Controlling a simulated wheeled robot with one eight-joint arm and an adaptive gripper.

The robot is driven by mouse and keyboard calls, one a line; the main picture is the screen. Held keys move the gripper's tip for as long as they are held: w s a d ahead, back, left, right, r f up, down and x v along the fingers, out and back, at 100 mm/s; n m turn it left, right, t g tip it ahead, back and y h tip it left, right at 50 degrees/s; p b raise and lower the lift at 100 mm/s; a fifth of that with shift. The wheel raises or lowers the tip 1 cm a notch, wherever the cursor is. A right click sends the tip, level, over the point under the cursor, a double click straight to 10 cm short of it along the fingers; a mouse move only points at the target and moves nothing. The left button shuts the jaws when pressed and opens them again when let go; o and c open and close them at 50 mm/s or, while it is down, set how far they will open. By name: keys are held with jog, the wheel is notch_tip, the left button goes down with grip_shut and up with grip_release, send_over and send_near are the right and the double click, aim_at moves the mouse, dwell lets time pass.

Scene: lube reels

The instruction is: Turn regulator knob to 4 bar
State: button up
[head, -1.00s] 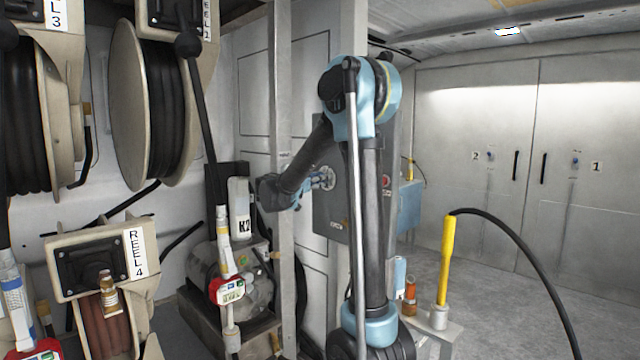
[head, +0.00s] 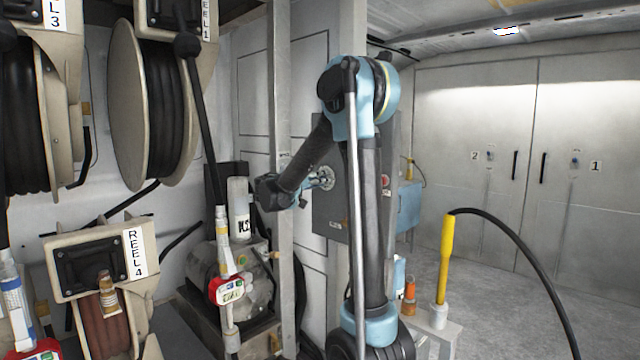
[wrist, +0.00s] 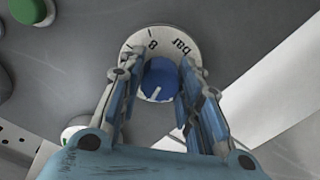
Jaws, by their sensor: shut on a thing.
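The regulator knob (wrist: 160,80) is blue with a white pointer line, and sits in the middle of a pale round dial (wrist: 152,38) in the wrist view. The dial shows an "8" and the word "bar"; its other marks are hidden behind my fingers, so I cannot read the setting. My gripper (wrist: 158,92) has one finger on each side of the knob and is shut on it. In the head view my gripper (head: 322,180) reaches the dial (head: 327,176) on the grey panel (head: 328,212); the knob is too small to make out there.
In the wrist view a green button (wrist: 28,10) is at the upper left and a white round part (wrist: 75,128) at the lower left. In the head view a metal post (head: 280,150) stands left of the panel, beside my arm. A yellow-handled hose (head: 446,260) stands at the right.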

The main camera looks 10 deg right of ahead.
jog(key=shift+w+a+n, duration=0.2)
jog(key=shift+a+n, duration=0.05)
jog(key=shift+n, duration=0.35)
jog(key=o, duration=1)
jog(key=shift+c, duration=0.2)
jog(key=shift+o, duration=0.4)
jog(key=shift+s, duration=0.15)
jog(key=v, duration=1.1)
jog(key=shift+s+a, duration=0.15)
jog(key=shift+a, duration=0.2)
jog(key=shift+f, duration=0.1)
